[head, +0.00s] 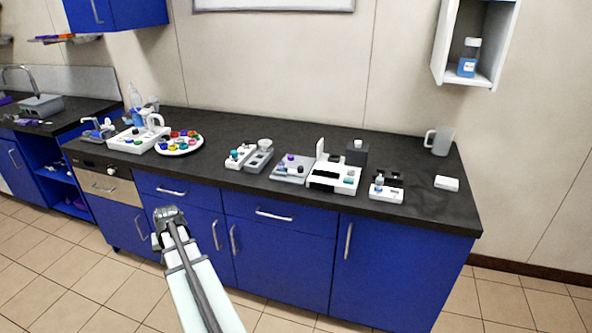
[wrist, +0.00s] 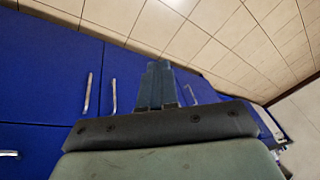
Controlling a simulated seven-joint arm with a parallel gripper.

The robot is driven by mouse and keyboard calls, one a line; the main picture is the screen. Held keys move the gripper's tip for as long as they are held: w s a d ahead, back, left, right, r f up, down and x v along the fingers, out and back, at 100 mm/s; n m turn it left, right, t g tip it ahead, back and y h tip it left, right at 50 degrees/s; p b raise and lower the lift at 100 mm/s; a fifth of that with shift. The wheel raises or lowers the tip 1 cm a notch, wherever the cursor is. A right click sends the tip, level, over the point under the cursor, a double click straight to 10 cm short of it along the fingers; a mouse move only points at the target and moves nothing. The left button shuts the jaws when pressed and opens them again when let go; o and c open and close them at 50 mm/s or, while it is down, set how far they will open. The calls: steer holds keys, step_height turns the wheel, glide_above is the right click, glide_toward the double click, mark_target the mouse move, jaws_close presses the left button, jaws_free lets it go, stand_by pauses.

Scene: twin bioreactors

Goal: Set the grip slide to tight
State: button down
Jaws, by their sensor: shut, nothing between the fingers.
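My gripper (head: 168,215) hangs in front of the blue cabinet doors, below the counter's front edge, apart from everything on the counter. In the wrist view its fingers (wrist: 158,75) are together, with nothing between them. No part in view can be told for certain as the grip slide; the devices are small in the head view. A white device with a dark panel (head: 325,179) and a grey plate with small knobs (head: 290,174) stand side by side at the middle of the counter. The slide's setting cannot be read.
The dark countertop (head: 420,212) also bears a white tray with a bottle (head: 387,193), a white block (head: 447,183), a clear jug (head: 440,141), a round plate of coloured caps (head: 180,150) and a white rack (head: 130,143). Cabinet handles (head: 348,241) stick out below. The floor in front is free.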

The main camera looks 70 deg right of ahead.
steer(key=s+d+r+m+h, duration=0.1)
steer(key=s+d+r, duration=0.2)
steer(key=d, duration=0.4)
steer(key=s+d+r+m, duration=0.2)
steer(key=s+d, duration=0.1)
steer(key=d, duration=0.3)
steer(key=m+h, duration=0.4)
steer(key=m, duration=0.3)
glide_toward(301, 170)
steer(key=s+a+r, duration=0.1)
steer(key=s, duration=0.3)
steer(key=shift+w+a+r+t, duration=0.15)
steer(key=shift+w+t, duration=0.1)
steer(key=shift+t, duration=0.15)
steer(key=x, duration=1)
steer(key=shift+r, duration=0.1)
steer(key=shift+w, duration=1)
